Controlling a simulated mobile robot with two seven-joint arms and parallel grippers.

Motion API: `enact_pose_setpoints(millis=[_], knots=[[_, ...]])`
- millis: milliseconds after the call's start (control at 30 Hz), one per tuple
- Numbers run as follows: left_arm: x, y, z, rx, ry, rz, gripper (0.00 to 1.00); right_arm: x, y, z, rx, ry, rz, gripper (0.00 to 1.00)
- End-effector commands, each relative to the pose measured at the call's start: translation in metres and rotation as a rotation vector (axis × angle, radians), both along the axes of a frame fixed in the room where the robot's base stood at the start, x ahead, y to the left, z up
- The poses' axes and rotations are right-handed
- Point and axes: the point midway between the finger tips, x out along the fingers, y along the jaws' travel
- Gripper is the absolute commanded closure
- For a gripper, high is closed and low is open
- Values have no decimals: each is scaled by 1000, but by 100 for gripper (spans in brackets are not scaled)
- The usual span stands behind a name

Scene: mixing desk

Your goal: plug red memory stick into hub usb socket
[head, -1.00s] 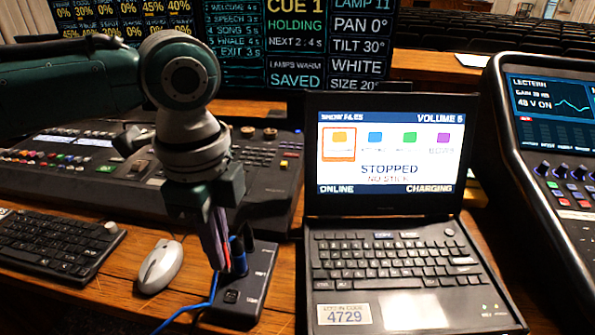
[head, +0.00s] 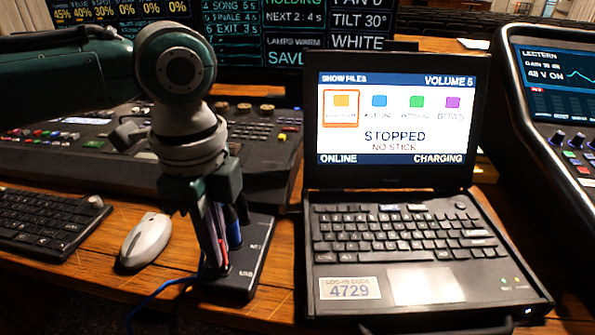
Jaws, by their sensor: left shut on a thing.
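My left gripper (head: 217,248) points down over the near end of the black hub (head: 255,262). It is shut on the red memory stick (head: 224,247), a thin red strip between the dark fingers. The stick's lower end is at or just above the hub's top near the "USB" marking; I cannot tell whether it is in the socket. The fingers hide most of the stick and the socket. A blue plug (head: 234,236) stands upright in the hub just behind the stick. The laptop screen (head: 395,118) reads "STOPPED" and "NO STICK". My right gripper is not in view.
A blue cable (head: 150,292) runs from the hub's left side across the desk. A grey mouse (head: 146,240) and a keyboard (head: 45,225) lie to the left. The open laptop's keyboard half (head: 400,235) is close on the right. A mixing console (head: 75,150) stands behind.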

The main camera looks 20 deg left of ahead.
Motion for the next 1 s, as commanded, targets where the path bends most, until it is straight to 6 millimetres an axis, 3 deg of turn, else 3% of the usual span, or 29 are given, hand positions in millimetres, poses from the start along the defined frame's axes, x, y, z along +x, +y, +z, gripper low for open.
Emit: enact_pose_setpoints(millis=[1000], knots=[[0,0,1,-1,0,0,100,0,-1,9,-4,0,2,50]])
